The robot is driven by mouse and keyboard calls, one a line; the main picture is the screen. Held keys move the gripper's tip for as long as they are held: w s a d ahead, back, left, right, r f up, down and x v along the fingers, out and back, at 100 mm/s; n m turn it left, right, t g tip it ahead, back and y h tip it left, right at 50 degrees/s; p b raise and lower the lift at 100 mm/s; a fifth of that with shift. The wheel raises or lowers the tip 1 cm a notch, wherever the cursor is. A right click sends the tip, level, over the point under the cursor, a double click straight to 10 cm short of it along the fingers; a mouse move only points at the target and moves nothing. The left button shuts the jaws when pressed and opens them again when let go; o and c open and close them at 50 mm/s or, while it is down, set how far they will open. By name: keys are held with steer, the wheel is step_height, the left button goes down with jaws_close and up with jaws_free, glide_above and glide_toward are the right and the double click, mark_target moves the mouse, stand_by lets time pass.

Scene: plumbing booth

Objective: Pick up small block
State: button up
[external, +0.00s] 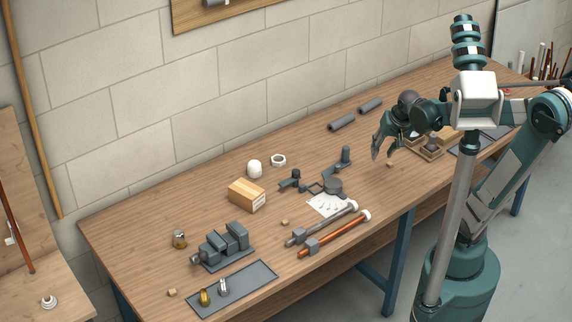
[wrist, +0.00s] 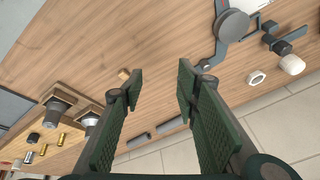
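A small wooden block (external: 390,164) lies on the table just below my gripper (external: 383,153) in the external view. In the wrist view the small block (wrist: 124,73) shows just beside the left fingertip, outside the gap between the fingers. My gripper (wrist: 160,80) is open and empty, with its fingers apart above the table. Two similar small blocks lie farther off: one (external: 284,222) near the table's middle and one (external: 172,292) near its front left corner.
Wooden holders (external: 430,150) stand just right of my gripper, and grey tubes (external: 342,122) lie behind it. A jointed grey stand (external: 333,187), a wooden box (external: 247,195), a vise (external: 222,246) and pipe clamps (external: 335,235) are to the left. Bare tabletop surrounds the nearest block.

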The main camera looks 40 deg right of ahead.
steer(key=w+d+m+p, duration=0.1)
steer(key=d, duration=0.1)
steer(key=m+g+p, duration=0.4)
steer(key=m+p, duration=0.5)
glide_toward(390, 163)
steer(key=shift+w+y, duration=0.25)
steer(key=shift+y, duration=0.05)
steer(key=shift+d+f+m+p, duration=0.3)
steer(key=shift+p, duration=0.05)
steer(key=shift+f, duration=1.3)
steer(key=shift+f, duration=0.1)
steer(key=shift+f+b, duration=0.5)
steer(key=shift+f, duration=2)
steer(key=shift+c, duration=0.3)
